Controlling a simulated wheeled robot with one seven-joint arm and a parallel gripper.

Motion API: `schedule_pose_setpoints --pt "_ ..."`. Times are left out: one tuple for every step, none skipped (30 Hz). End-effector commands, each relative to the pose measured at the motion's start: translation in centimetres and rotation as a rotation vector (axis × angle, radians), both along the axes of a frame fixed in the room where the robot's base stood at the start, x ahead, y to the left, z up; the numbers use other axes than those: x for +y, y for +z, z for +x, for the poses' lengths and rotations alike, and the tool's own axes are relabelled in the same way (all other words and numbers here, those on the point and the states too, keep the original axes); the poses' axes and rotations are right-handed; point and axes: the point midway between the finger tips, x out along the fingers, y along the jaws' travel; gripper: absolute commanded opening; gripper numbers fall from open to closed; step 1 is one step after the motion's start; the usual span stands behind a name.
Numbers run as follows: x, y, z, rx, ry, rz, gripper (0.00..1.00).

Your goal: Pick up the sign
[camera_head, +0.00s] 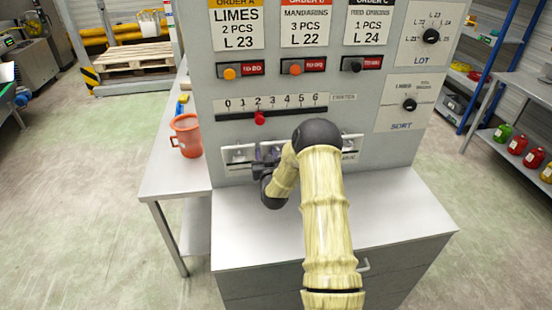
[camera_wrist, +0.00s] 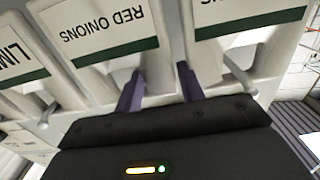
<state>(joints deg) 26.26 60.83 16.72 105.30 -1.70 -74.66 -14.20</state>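Several white signs with dark green bands hang in a row on the front of the grey cabinet. In the wrist view, upside down, a RED ONIONS sign (camera_wrist: 108,30) is at centre left, a sign starting LIM (camera_wrist: 14,60) at the left edge, and another sign (camera_wrist: 245,14), its text cut off, at upper right. My gripper (camera_wrist: 160,72) has its two purple fingers apart, near the right end of the RED ONIONS sign. I see nothing clearly held; contact cannot be told. In the head view my gripper (camera_head: 268,158) is at the sign rack (camera_head: 240,154), which my arm partly hides.
The cabinet's grey counter (camera_head: 385,215) lies below, bare. Above the rack are a slider scale (camera_head: 270,109) with a red knob, buttons and order cards. An orange jug (camera_head: 186,135) stands on the side table at left. Shelves with jars (camera_head: 518,144) are at right.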

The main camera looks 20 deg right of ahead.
Motion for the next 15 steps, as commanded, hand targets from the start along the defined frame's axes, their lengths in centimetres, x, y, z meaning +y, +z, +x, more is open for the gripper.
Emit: schedule_pose_setpoints --pt "0.00 0.02 0.00 0.000 0.000 0.000 0.28" --pt "0.00 0.01 0.00 0.000 0.000 0.000 0.22" --pt "0.00 0.02 0.00 0.000 0.000 0.000 0.14" --pt "0.00 0.02 0.00 0.000 0.000 0.000 0.12" --pt "0.00 0.04 0.00 -0.001 0.000 0.000 0.12" --pt "0.00 0.04 0.00 -0.001 0.000 0.000 0.08" --pt "0.00 0.04 0.00 -0.001 0.000 0.000 0.08" --pt "0.00 0.04 0.00 -0.001 0.000 0.000 0.08" --pt "0.00 0.04 0.00 -0.001 0.000 0.000 0.08" --pt "0.00 0.04 0.00 -0.001 0.000 0.000 0.08" --pt "0.00 0.05 0.00 -0.001 0.000 0.000 0.08" --pt "0.01 0.08 0.01 -0.001 0.000 0.000 0.08" --pt "0.00 0.13 0.01 -0.001 0.000 0.000 0.08" --pt "0.00 0.20 0.01 -0.002 0.000 -0.001 0.08" --pt "0.00 0.33 0.02 -0.002 0.000 -0.001 0.08"
